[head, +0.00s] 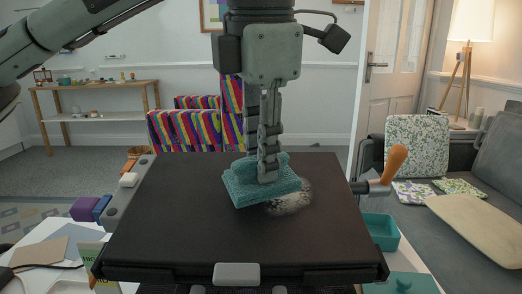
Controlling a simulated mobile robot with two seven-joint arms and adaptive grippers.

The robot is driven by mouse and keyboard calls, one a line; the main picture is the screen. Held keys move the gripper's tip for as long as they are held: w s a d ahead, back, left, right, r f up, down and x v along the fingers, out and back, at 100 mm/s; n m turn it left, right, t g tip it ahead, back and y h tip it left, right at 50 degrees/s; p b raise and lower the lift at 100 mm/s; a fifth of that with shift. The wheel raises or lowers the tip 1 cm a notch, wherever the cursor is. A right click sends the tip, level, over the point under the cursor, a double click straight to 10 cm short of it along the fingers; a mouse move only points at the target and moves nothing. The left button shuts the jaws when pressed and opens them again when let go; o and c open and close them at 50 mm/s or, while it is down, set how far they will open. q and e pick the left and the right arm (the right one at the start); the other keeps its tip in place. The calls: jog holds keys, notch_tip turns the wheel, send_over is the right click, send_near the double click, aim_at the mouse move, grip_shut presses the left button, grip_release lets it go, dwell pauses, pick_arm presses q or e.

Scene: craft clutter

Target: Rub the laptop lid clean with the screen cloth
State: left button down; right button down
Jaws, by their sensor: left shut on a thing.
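The laptop lid (180,225) is a wide dark panel filling the middle of the head view. A pale speckled smudge (292,199) lies on it, right of centre. The screen cloth (258,194) is a folded teal pad on the lid, just left of the smudge and overlapping its left edge. My left gripper (267,178) comes down from above, shut on the cloth. The cloth looks to be touching the lid. Whatever part of the smudge is under the cloth is hidden. My right gripper is not in view.
A crank with an orange handle (394,164) sticks up at the lid's right edge. A teal tray (380,230) sits right of the lid. Purple and blue boxes (87,208) and papers lie at the left. Most of the lid is bare.

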aim_at(282, 157)
pick_arm(q)
jog(key=shift+w+f+b, duration=0.15)
jog(key=shift+f+b, duration=0.4)
jog(key=shift+f, duration=0.3)
jog(key=shift+d+r+p, duration=0.2)
jog(key=shift+d+p, duration=0.2)
jog(key=shift+d, duration=0.9)
jog(key=shift+d+f, duration=0.2)
jog(key=shift+d, duration=1.1)
jog(key=shift+a, duration=0.1)
